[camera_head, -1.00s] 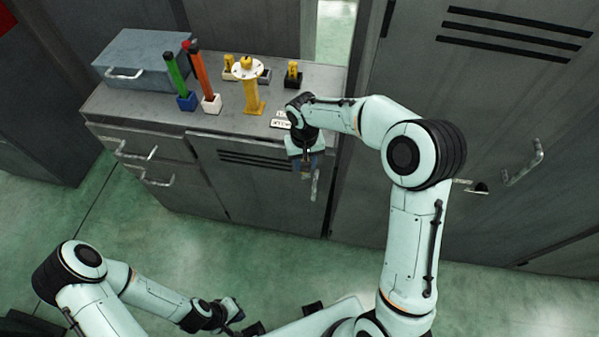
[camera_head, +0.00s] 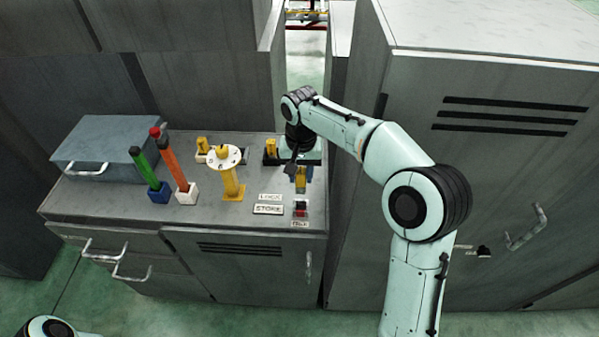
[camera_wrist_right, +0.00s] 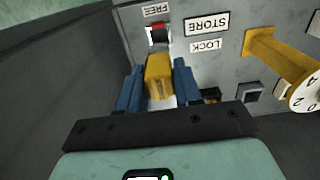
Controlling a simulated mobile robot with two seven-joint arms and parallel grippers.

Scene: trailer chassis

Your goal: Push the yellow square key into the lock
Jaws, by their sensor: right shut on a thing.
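My right gripper (camera_head: 301,180) is over the right end of the cabinet top, pointing down. In the right wrist view its blue fingers (camera_wrist_right: 158,88) are shut on a yellow square key (camera_wrist_right: 159,72); the key also shows in the head view (camera_head: 301,185). A pale part shows below the key between the fingers. A red and black fitting (camera_wrist_right: 157,34) sits just beyond the key, beside a FREE label; it also shows in the head view (camera_head: 300,207). I cannot tell which part is the lock, or whether the key touches it. My left gripper is out of view.
LOCK and STORE labels (camera_head: 268,209) lie left of the fitting. A yellow post with a white dial (camera_head: 230,175), other yellow keys (camera_head: 270,147), green (camera_head: 143,167) and orange (camera_head: 177,160) sticks stand on the top. A tall grey cabinet (camera_head: 480,170) is close at right.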

